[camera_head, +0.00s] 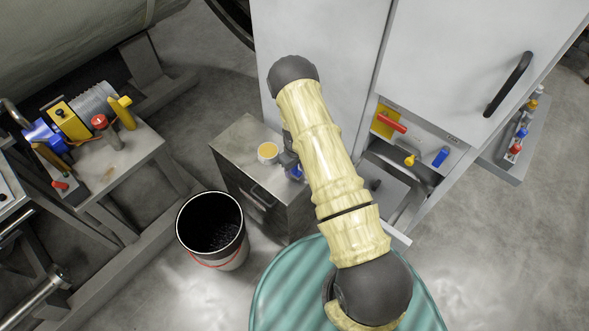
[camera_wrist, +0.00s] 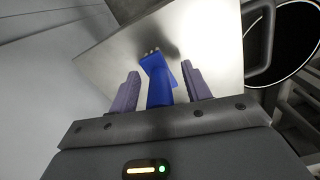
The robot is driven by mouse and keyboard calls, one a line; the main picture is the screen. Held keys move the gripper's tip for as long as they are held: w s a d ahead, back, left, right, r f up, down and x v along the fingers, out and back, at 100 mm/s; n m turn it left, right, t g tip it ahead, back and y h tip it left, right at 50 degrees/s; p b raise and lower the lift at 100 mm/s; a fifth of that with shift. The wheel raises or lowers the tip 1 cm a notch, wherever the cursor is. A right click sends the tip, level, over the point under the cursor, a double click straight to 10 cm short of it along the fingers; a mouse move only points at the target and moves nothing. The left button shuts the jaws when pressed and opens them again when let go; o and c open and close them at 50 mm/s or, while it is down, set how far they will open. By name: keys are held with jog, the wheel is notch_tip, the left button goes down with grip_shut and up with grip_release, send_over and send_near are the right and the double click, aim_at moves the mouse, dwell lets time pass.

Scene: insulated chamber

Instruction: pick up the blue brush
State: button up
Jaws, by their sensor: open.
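The blue brush (camera_wrist: 158,82) is in the middle of the wrist view, over the bare metal top of a small cabinet (camera_wrist: 215,38). It lies between the two fingers of my gripper (camera_wrist: 158,88), which are open on either side of it with a gap showing at each side. Its pale tip points away from the gripper. In the head view a small part of the blue brush (camera_head: 296,172) shows on the cabinet (camera_head: 240,135), mostly hidden by my arm and gripper (camera_head: 290,163).
A large white cabinet (camera_head: 325,40) rises behind. A bench with tools (camera_head: 100,165) is at the left.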

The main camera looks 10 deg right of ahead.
dwell(0.4)
grip_shut()
jog(key=shift+r, duration=0.15)
notch_tip(320, 180, up, 10)
jog(key=shift+f, duration=0.1)
dwell(0.4)
dwell(0.3)
